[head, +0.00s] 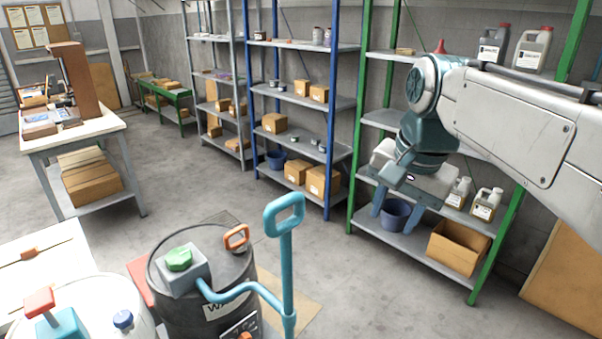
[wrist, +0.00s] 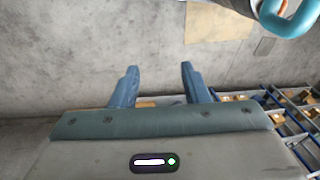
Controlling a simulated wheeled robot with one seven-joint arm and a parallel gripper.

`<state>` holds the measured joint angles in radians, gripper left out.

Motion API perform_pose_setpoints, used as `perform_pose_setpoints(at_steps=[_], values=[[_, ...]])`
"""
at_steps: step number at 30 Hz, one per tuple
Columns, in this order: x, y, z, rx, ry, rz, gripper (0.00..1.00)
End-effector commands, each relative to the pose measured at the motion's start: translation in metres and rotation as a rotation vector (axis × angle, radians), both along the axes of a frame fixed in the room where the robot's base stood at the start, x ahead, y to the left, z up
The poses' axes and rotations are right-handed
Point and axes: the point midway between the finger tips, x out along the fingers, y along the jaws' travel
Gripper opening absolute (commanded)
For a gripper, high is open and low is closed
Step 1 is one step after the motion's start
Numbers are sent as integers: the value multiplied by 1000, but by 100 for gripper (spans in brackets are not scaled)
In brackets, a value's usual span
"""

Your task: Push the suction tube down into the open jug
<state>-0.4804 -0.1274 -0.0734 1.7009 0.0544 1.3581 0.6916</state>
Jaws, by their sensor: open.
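My gripper (head: 396,218) hangs open and empty at the right of the head view, in front of the green shelf. In the wrist view its two blue fingers (wrist: 159,70) are apart with only floor between them. A light-blue tube (head: 240,291) runs from a grey box with a green knob on the dark drum (head: 204,319) to a blue post with a loop handle (head: 286,215). The loop also shows at the wrist view's top right (wrist: 268,22). I cannot tell which part is the suction tube. No open jug is clearly visible; the drum's lower part is cut off.
A white container (head: 94,323) with a blue cap stands at the lower left beside a white table (head: 35,240). Capped jugs stand on the green shelf (head: 486,204). A workbench (head: 75,141) is at the left. The middle floor is clear.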

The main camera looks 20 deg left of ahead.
Motion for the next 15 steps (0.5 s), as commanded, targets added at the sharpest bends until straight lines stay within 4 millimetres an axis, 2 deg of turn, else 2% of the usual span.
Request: perform_pose_setpoints(at_steps=[1,6,9,12,15], values=[[5,22,26,11,11,-11,41],[4,86,84,40,58,-85,41],[-1,115,108,48,79,-123,41],[-8,136,125,53,94,-149,41],[-14,149,134,56,102,-166,41]])
